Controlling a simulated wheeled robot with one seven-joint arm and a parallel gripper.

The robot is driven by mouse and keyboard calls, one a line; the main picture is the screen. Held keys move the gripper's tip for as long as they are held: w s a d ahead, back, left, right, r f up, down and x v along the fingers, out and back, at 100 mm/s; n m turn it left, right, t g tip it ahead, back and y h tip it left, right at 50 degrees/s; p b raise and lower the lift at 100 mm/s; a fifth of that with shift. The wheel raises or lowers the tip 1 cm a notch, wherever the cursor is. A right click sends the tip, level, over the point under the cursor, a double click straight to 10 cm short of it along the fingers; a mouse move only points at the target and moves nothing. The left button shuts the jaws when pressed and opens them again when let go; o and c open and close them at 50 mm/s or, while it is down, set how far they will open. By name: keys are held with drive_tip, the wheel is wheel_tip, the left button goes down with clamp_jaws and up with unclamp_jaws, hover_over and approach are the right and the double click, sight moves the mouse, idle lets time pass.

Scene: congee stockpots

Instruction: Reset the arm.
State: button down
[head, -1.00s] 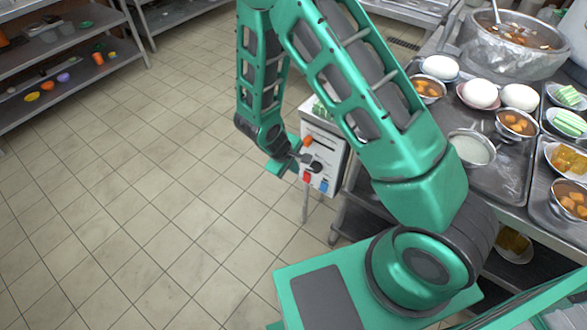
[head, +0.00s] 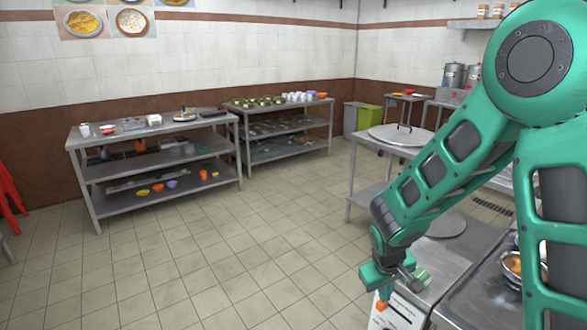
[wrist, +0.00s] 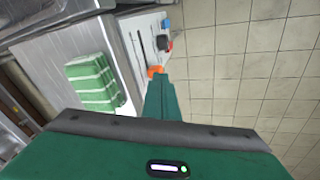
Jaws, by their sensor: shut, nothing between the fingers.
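My gripper (head: 377,280) hangs at the end of my green arm in the lower right of the head view. It is in front of the white control box and close to its orange knob. In the wrist view my gripper (wrist: 160,82) shows as a green finger pointing up the picture, its tip by the orange knob (wrist: 155,71). The fingers are shut with nothing seen between them. Whether the tip touches the knob I cannot tell.
A metal table (head: 365,190) stands behind my arm. Steel shelves (head: 150,195) line the back wall. The tiled floor (head: 230,240) on the left is open.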

drive_tip(key=s+d+r+m+t+y, duration=0.1)
drive_tip(key=s+d+r+m, duration=0.15)
drive_tip(key=s+r, duration=0.55)
drive_tip(key=s+d+r+m+t+y, duration=0.1)
drive_tip(key=s+d+r, duration=0.25)
drive_tip(key=r, duration=0.85)
drive_tip(key=s+d+f+m+g, duration=0.1)
drive_tip(key=s+d+m+g, duration=0.1)
drive_tip(key=s+d, duration=0.3)
drive_tip(key=s+d+f+m+g, duration=0.1)
drive_tip(key=s+d+m, duration=0.3)
drive_tip(key=s, duration=0.7)
drive_tip(key=shift+s+d+f+g, duration=0.4)
drive_tip(key=shift+d+g, duration=0.3)
drive_tip(key=shift+g, duration=0.2)
drive_tip(key=shift+w+f, duration=0.2)
drive_tip(key=shift+w, duration=0.45)
